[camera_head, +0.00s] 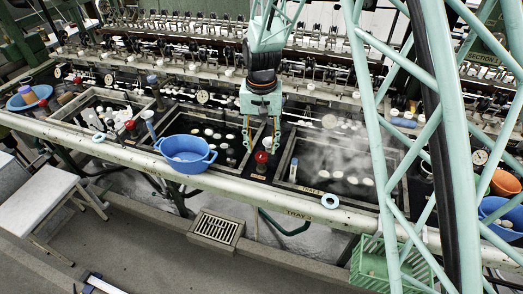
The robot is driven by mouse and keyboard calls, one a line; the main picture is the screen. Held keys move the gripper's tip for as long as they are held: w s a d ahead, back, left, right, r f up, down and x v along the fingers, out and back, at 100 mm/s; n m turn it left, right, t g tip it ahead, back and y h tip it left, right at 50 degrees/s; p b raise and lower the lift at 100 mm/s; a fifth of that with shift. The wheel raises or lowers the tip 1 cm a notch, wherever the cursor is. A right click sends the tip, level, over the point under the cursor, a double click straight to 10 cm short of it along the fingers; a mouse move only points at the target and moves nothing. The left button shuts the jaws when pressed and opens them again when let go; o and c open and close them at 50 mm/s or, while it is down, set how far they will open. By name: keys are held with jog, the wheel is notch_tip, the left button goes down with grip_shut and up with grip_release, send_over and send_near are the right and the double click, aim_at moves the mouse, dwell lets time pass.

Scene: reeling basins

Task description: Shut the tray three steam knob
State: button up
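A red-topped knob (261,157) stands beside the left wall of the steaming basin (292,146), behind the front rail lettered "TRAY 3" (299,213). White steam (338,146) hangs over this basin and pale round cocoons lie in it. My gripper (261,148) points down over the red knob from behind. Its two fingers are spread apart, one on each side of the knob in the picture. I cannot tell whether they touch it or how high above it they are.
A blue handled basin (186,154) stands on the rail to the left. Two light-blue rings (330,201) and (99,137) lie on the rail. Another red knob (130,125) is farther left. A green crate (376,262) stands below right. My lattice structure covers the right side.

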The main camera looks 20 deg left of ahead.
aim_at(263, 155)
notch_tip(263, 155, up, 8)
dwell(0.5)
jog(key=shift+r, duration=0.1)
dwell(0.4)
jog(key=s+d+r+t, duration=0.1)
jog(key=s+d+r, duration=0.4)
jog(key=d, duration=0.4)
jog(key=s+d+r+m+b, duration=0.1)
jog(key=s+d+r, duration=0.2)
jog(key=d+r, duration=0.55)
jog(key=s+d+r+t, duration=0.1)
jog(key=s+d+r, duration=0.4)
jog(key=d, duration=0.4)
jog(key=s+d+r, duration=0.2)
jog(key=s+d, duration=0.2)
jog(key=s, duration=0.4)
jog(key=s+d+r+t, duration=0.1)
jog(key=s+d+r, duration=0.1)
jog(key=s+d, duration=0.3)
jog(key=s+d+r+m+t, duration=0.1)
jog(key=s+d, duration=0.3)
jog(key=s, duration=0.8)
jog(key=shift+s+d+r, duration=0.15)
jog(key=shift+s+r, duration=0.1)
jog(key=shift+r, duration=0.35)
